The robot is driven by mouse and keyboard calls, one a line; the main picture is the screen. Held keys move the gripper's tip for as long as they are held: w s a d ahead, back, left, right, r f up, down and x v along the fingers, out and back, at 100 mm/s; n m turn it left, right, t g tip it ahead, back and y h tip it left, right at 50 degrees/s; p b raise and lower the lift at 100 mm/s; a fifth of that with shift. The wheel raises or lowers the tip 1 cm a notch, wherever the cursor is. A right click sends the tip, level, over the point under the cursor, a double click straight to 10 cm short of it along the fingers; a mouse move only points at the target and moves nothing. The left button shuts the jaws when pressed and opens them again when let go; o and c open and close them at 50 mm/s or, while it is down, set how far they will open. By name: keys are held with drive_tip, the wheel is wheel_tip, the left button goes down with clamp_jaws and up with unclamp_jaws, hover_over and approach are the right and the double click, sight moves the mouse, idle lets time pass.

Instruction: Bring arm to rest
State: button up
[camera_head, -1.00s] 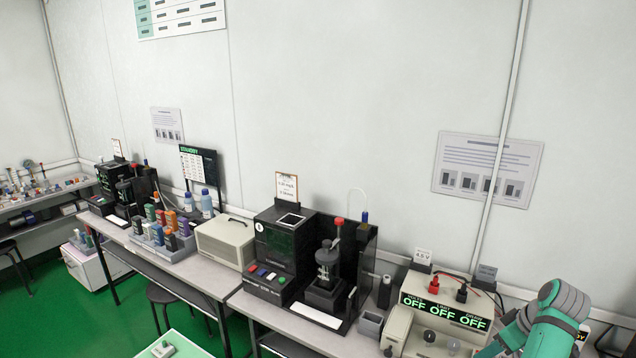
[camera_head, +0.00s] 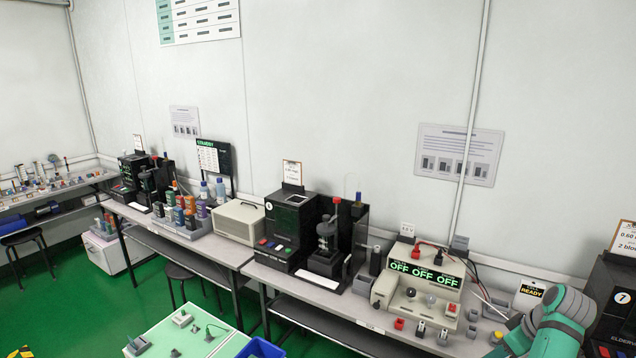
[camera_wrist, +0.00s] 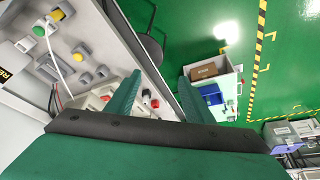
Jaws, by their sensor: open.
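My arm, green with grey bands (camera_head: 560,325), shows at the lower right of the head view, in front of the bench's right part. My gripper (camera_wrist: 155,95) shows in the wrist view with two green fingers spread wide apart. Nothing is between the fingers. Beyond them lie the bench edge, small red and grey parts (camera_wrist: 145,97), and the green floor. The fingertips do not show in the head view.
A long grey bench (camera_head: 375,318) carries black testers (camera_head: 290,228) and a beige supply (camera_head: 425,275) reading OFF. A pale green table (camera_head: 165,335) with a blue bin (camera_head: 262,348) stands in front. A stool (camera_head: 180,275) is by the bench. Green floor (camera_head: 75,315) is open at left.

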drive_tip(key=a+f+m+t+h, duration=0.1)
drive_tip(key=a+f, duration=0.3)
drive_tip(key=f, duration=0.4)
drive_tip(key=s+a+f+m+h, duration=0.1)
drive_tip(key=a+f, duration=0.3)
drive_tip(key=f, duration=0.4)
drive_tip(key=a+f+m+t, duration=0.1)
drive_tip(key=a+f, duration=0.4)
drive_tip(key=f, duration=0.3)
drive_tip(key=s+a+f+m+t+h, duration=0.1)
drive_tip(key=s+a+f+t+h, duration=0.1)
drive_tip(key=s+a+f, duration=1)
drive_tip(key=s+a+r+t, duration=0.2)
drive_tip(key=s+a+r, duration=0.2)
drive_tip(key=s+a, duration=0.35)
drive_tip(key=s+a+r+t, duration=0.1)
drive_tip(key=s+a+r, duration=0.4)
drive_tip(key=s, duration=0.4)
drive_tip(key=s+a+r+t, duration=0.1)
drive_tip(key=s+a+r, duration=0.2)
drive_tip(key=s+r, duration=0.2)
drive_tip(key=s+a+r+t+y, duration=0.1)
drive_tip(key=s+a+r+t, duration=0.1)
drive_tip(key=s+r, duration=0.3)
drive_tip(key=s+a+r+m+t+y, duration=0.1)
drive_tip(key=s+a+r, duration=0.2)
drive_tip(key=r, duration=0.5)
drive_tip(key=shift+s+a+r, duration=0.35)
drive_tip(key=shift+s+a, duration=0.05)
drive_tip(key=shift+s, duration=0.5)
